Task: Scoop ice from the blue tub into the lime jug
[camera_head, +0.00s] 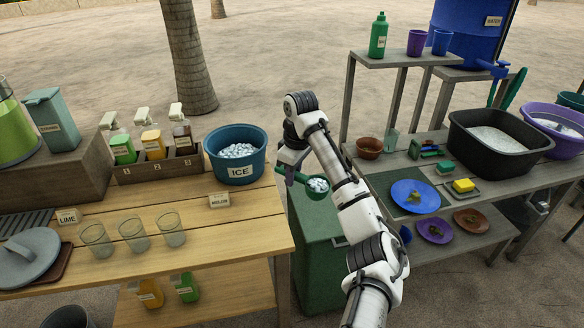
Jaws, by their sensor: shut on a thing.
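The blue tub (213,167), labelled ICE, stands at the back right of the wooden table and holds many pieces of ice. My gripper (284,172) is to the right of the tub, just past the table's edge, shut on the handle of a green scoop (316,195). The scoop's bowl is up and holds several pieces of ice, over the green bin. The grip itself is partly hidden. A jug with lime-green liquid (14,137) stands at the far left on a raised wooden box, cut off by the picture's edge.
Between tub and jug stand a bottle rack (160,168) and a grey-green container (52,122). Three empty glasses (135,234), a LIME card (67,216) and a MELON card (219,201) are on the table. A washing-up bench (480,178) stands right of my arm.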

